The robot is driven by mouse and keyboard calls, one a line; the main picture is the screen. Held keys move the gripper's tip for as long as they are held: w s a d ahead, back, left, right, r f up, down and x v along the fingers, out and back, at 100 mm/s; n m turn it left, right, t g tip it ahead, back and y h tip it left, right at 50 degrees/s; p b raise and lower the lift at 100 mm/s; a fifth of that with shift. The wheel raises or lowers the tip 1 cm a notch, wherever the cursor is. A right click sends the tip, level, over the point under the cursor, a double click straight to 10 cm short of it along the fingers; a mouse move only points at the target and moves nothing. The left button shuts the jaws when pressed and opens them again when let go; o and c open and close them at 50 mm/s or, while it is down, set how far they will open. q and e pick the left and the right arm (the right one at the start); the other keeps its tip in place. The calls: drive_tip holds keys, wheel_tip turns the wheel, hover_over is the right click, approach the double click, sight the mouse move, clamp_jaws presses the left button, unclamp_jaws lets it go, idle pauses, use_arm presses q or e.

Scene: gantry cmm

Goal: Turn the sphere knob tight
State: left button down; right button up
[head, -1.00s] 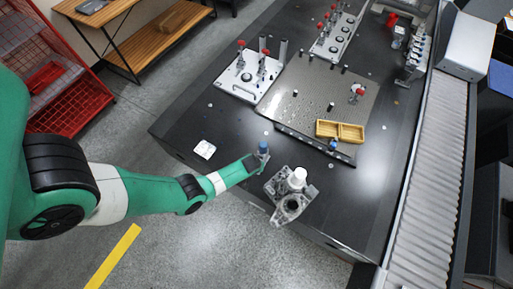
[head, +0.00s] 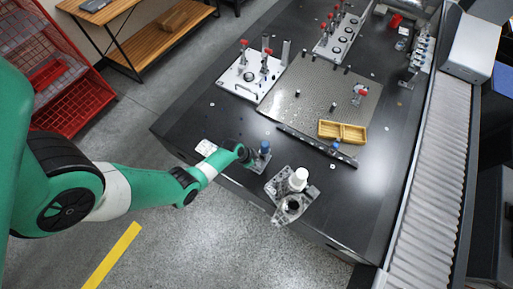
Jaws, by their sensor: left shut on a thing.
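The sphere knob (head: 265,146) looks like a small blue ball. It stands near the front edge of the black table, on top of a small grey piece (head: 261,162). My left gripper (head: 256,156) reaches in from the left and is shut at the knob, low on its side. The fingers are small and dark here, so their exact contact is hard to make out. The blue top of the knob shows above them. My right gripper is not in view.
A grey metal casting (head: 290,205) with a white cylinder (head: 298,179) stands close to the right of the knob. A yellow two-part tray (head: 342,132) and a perforated plate (head: 320,92) lie behind. A white pad (head: 206,146) lies to the left. A roller conveyor (head: 440,165) borders the right.

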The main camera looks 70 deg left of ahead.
use_arm(q)
drive_tip(key=shift+s+a+f+m+h, duration=0.1)
drive_tip(key=shift+m+h, duration=0.2)
drive_tip(key=shift+m, duration=0.6)
drive_tip(key=shift+m+h, duration=0.4)
drive_tip(key=shift+m, duration=0.5)
drive_tip(key=m, duration=0.2)
drive_tip(key=shift+a+m+g+h+p, duration=0.2)
drive_tip(key=shift+m+g+h+p, duration=0.1)
drive_tip(key=shift+m+g+h, duration=0.1)
drive_tip(key=shift+w+m+g+h+b, duration=0.25)
drive_tip(key=shift+m+h+b, duration=0.2)
drive_tip(key=shift+m, duration=0.75)
drive_tip(key=shift+a+m+g+h+b, duration=0.1)
drive_tip(key=shift+m+g+h+b, duration=0.2)
drive_tip(key=shift+m+b, duration=0.6)
drive_tip(key=c, duration=0.6)
unclamp_jaws()
